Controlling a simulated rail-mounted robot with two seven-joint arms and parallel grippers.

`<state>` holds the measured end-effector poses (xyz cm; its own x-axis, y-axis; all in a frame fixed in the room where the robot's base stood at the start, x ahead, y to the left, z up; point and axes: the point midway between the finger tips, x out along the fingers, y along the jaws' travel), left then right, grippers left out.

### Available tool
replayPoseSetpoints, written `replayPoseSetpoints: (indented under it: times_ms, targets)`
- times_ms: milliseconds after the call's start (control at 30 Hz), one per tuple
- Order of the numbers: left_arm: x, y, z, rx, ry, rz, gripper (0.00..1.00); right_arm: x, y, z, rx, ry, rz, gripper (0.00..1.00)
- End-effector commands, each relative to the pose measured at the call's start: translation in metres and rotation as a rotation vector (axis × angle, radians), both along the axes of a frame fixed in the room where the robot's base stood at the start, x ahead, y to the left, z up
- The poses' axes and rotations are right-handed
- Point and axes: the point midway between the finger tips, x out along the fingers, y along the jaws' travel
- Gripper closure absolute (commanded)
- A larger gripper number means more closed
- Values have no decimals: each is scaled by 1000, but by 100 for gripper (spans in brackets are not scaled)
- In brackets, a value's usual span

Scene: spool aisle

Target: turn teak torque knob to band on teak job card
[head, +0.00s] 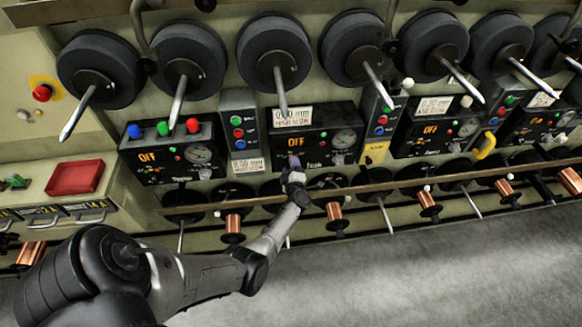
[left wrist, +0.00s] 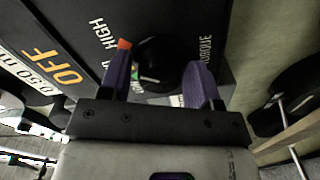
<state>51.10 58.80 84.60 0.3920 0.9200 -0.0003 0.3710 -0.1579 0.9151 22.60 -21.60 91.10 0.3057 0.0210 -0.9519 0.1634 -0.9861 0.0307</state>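The teak winder's control panel (head: 316,138), with an orange OFF display, sits mid-row in the head view. Its white job card (head: 291,116) stands just above and reads 0.90 mm with red text, seemingly HIGH SLOW. My left gripper (head: 294,163) is at the panel's lower left edge and hides the torque knob there. In the left wrist view, the black torque knob (left wrist: 160,62) lies between the two purple fingers of my left gripper (left wrist: 158,72), near HIGH and TORQUE lettering. The fingers stand apart; whether they touch the knob is unclear. My right gripper is not in view.
Similar panels stand left (head: 172,152) and right (head: 432,130). Large black spools with protruding rods (head: 275,55) hang above. A rail (head: 350,190) and copper spools (head: 334,212) run just below my left gripper. Grey floor (head: 400,270) is clear in front.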

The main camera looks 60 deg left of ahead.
Motion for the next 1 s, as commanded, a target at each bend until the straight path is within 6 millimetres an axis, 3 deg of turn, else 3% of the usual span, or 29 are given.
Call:
replayPoseSetpoints:
  times_ms: [133, 467, 1000]
  targets:
    - [0, 0, 0, 0, 0, 0, 31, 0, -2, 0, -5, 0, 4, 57]
    - [-2, -7, 1, -1, -1, -1, 31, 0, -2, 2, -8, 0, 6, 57]
    - [-41, -96, 0, -2, 0, -1, 31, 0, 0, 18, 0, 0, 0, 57]
